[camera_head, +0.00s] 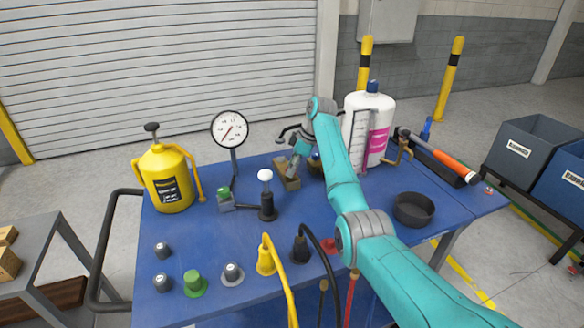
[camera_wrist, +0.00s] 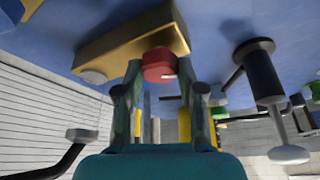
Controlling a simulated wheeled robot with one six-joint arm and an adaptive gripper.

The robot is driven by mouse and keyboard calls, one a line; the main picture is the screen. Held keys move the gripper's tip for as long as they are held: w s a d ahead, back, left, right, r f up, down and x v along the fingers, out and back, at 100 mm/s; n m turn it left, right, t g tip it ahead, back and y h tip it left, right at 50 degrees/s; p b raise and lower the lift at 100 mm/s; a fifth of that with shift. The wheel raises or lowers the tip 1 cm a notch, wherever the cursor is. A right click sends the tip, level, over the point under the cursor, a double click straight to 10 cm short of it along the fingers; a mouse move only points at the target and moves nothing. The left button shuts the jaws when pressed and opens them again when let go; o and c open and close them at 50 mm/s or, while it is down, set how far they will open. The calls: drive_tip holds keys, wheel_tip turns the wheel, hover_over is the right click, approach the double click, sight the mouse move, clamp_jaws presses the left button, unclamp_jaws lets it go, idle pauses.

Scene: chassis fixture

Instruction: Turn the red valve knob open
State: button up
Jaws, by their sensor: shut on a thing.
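The red valve knob (camera_wrist: 160,65) shows in the wrist view, at one end of a brass block (camera_wrist: 125,42). My gripper (camera_wrist: 161,78) has one finger on each side of the knob and is shut on it. In the head view the brass block (camera_head: 289,182) sits on the blue table towards the back, and my gripper (camera_head: 296,165) reaches down to it. The knob itself is hidden there behind my gripper.
A black post with a white knob (camera_head: 265,176) stands close left of the block. A pressure gauge (camera_head: 230,129) and yellow can (camera_head: 168,180) are further left. A white bottle (camera_head: 381,112) stands right of my arm, with a black dish (camera_head: 413,209) nearer.

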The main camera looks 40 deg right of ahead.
drive_tip(key=n+g, duration=0.1)
drive_tip(key=n, duration=0.1)
drive_tip(key=n+y, duration=0.1)
drive_tip(key=n, duration=0.2)
drive_tip(key=shift+w+g, duration=0.1)
drive_tip(key=shift+g, duration=0.3)
idle(0.4)
drive_tip(key=o, duration=1.1)
drive_tip(key=shift+d, duration=0.1)
drive_tip(key=shift+o, duration=0.2)
drive_tip(key=v, duration=1.2)
drive_tip(key=shift+w, duration=0.1)
